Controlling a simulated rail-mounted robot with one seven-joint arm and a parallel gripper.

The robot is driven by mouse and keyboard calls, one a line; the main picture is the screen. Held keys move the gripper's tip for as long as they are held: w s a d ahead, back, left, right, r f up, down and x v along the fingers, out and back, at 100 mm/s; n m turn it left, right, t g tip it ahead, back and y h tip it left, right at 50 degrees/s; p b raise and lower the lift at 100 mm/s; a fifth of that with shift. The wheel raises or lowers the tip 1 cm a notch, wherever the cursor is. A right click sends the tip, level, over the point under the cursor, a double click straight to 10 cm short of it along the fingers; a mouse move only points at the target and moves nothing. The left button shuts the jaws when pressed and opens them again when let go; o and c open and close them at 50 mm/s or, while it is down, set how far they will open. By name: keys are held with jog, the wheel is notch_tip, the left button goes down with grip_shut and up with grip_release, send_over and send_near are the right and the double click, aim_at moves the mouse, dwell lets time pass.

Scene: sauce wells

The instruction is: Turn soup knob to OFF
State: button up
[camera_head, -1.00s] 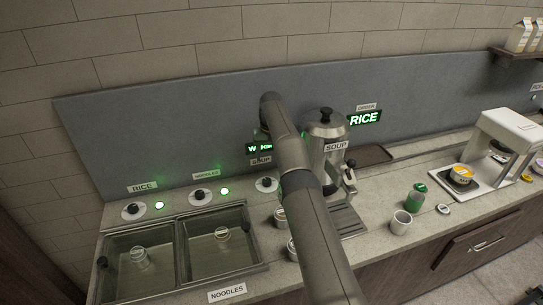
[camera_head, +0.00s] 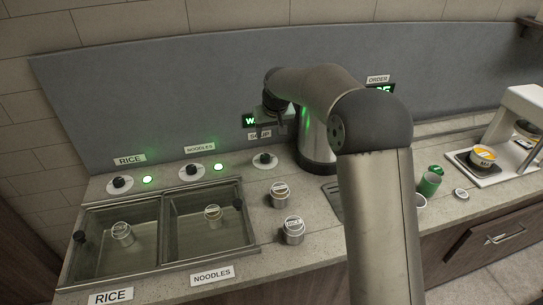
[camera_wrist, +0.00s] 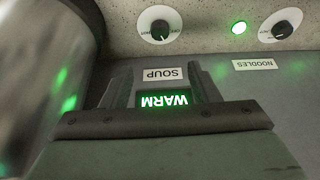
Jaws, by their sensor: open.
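The soup knob (camera_head: 265,160) is black on a round white dial, at the back of the counter right of the noodles knob. In the wrist view the soup knob (camera_wrist: 160,31) is at the top, beyond the SOUP label (camera_wrist: 164,74) and the lit green WARM sign (camera_wrist: 165,99), which reads upside down. The dial's small print is too blurred to read. My gripper (camera_head: 272,122) is open and empty, near the backsplash above the knob and apart from it. Its fingers (camera_wrist: 163,84) show either side of the WARM sign in the wrist view.
The noodles knob (camera_head: 190,170) and rice knob (camera_head: 119,182) have lit green lights beside them. Two sink wells (camera_head: 160,198) lie in front. Two labelled containers (camera_head: 279,197) (camera_head: 293,232) stand on the counter.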

aim_at(265, 156)
jog(key=p+x, duration=0.3)
jog(key=x, duration=1.3)
jog(key=shift+s, duration=0.1)
jog(key=c, duration=1)
